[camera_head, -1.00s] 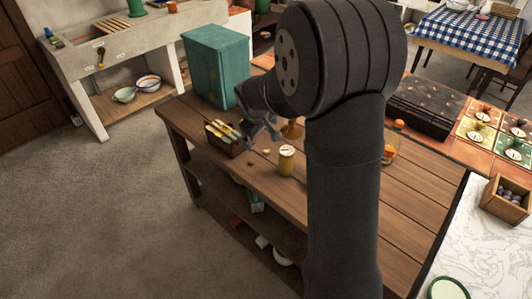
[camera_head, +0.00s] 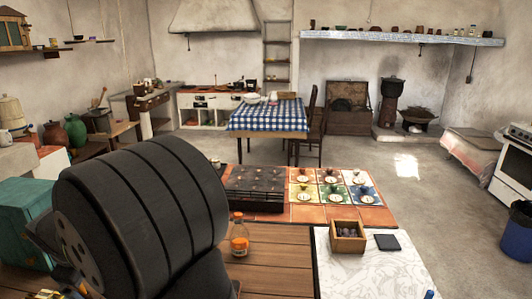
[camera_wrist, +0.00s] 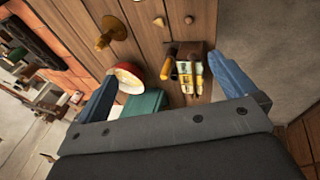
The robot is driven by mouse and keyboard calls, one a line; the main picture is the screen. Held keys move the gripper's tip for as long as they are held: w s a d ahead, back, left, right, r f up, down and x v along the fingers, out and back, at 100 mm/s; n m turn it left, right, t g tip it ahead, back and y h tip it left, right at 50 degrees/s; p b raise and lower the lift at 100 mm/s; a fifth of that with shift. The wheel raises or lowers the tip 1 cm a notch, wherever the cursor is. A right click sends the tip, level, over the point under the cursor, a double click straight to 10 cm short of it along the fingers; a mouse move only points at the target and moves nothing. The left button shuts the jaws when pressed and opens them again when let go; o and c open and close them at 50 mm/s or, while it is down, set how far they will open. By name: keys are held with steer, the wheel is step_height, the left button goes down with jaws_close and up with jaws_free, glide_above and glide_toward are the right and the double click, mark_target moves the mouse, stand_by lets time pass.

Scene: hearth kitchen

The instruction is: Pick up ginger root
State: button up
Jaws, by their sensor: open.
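In the wrist view, two small lumps lie on the wooden table: a tan one (camera_wrist: 158,21) and a darker brown one (camera_wrist: 189,20). Either could be the ginger root; they are too small to tell. My gripper (camera_wrist: 165,68) is open and empty, with its two blue fingers wide apart above the table. Both lumps lie beyond the fingertips, toward the top of the picture. A wooden box of packets (camera_wrist: 206,52) shows between the fingers, nearer the right one. In the head view my dark arm covers the lower left, and neither lump can be made out.
A red-rimmed bowl (camera_wrist: 122,72), a teal box (camera_wrist: 148,103) and a brass-coloured object (camera_wrist: 112,28) are near my left finger. In the head view, an orange-filled jar (camera_head: 239,241), a black hob (camera_head: 255,190) and a small wooden crate (camera_head: 347,243) stand farther along the counters.

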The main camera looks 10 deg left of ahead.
steer(key=shift+c, duration=0.4)
steer(key=c, duration=1.1)
steer(key=w+a+f+n+g+h, duration=0.2)
steer(key=w+a+f+n+g, duration=0.3)
steer(key=w+n, duration=0.65)
steer(key=f, duration=0.3)
steer(key=s+f+n, duration=0.1)
steer(key=f, duration=0.3)
steer(key=s+f+n+t, duration=0.1)
steer(key=f, duration=0.2)
steer(key=shift+s+a+f, duration=0.2)
steer(key=shift+a+f, duration=0.15)
steer(key=shift+f, duration=0.05)
steer(key=shift+s+d+f, duration=0.1)
steer(key=shift+d+f, duration=0.1)
steer(key=shift+f, duration=1.2)
steer(key=shift+s+d+f, duration=0.1)
steer(key=shift+d+f, duration=0.05)
steer(key=shift+f, duration=1.25)
